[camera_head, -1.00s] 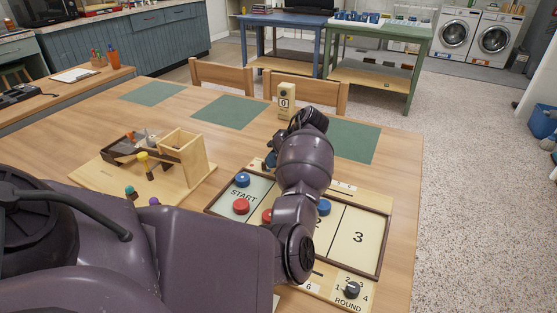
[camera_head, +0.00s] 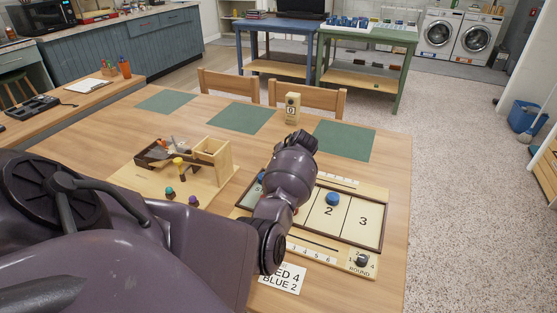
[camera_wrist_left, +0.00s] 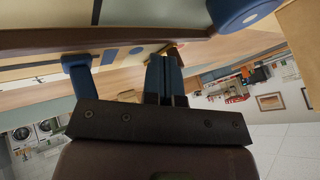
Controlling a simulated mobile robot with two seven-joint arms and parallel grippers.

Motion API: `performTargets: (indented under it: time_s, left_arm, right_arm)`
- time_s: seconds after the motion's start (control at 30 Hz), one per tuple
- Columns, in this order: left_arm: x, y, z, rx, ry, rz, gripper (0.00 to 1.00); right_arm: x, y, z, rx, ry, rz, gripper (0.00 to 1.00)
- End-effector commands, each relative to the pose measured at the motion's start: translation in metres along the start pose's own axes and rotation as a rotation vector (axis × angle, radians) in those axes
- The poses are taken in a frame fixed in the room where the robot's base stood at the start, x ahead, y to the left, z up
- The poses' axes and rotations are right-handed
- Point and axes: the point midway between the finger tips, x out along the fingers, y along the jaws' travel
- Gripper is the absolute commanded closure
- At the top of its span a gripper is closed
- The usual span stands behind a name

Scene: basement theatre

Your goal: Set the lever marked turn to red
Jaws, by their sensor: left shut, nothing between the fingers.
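In the head view my left arm crosses the game board (camera_head: 363,222) and hides its left part. I cannot make out a lever marked turn; it may be behind my arm. My left gripper (camera_wrist_left: 165,78) is hidden in the head view. In the left wrist view its fingers are close together, shut and empty, near the board's brown rim (camera_wrist_left: 125,38). A blue part (camera_wrist_left: 78,68) shows left of them; I cannot tell what it is. A blue disc (camera_wrist_left: 238,12) is at the upper right there. My right gripper is not in view.
A wooden tray (camera_head: 205,192) with pegs stands left of the board. A black round knob (camera_head: 361,260) is at the board's front right. A card (camera_head: 284,280) reads "RED 4 BLUE 2", partly hidden. A counter block (camera_head: 292,108) showing 0 stands behind. Green mats (camera_head: 345,141) lie along the far edge.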

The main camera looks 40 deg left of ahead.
Motion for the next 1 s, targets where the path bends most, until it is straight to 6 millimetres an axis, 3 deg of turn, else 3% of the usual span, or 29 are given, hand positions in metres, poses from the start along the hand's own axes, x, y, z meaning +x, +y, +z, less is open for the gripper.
performTargets:
  time_s: [0.13,0.73,1.0]
  left_arm:
    - [-0.002,-0.008,-0.001,0.074,0.045,0.042,1.0]
    - [0.006,0.003,-0.006,0.081,0.041,0.042,1.0]
    - [0.005,0.005,-0.012,0.079,0.042,0.042,1.0]
  right_arm:
    - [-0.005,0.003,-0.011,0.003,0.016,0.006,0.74]
    - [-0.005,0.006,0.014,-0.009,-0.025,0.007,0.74]
    - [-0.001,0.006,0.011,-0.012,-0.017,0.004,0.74]
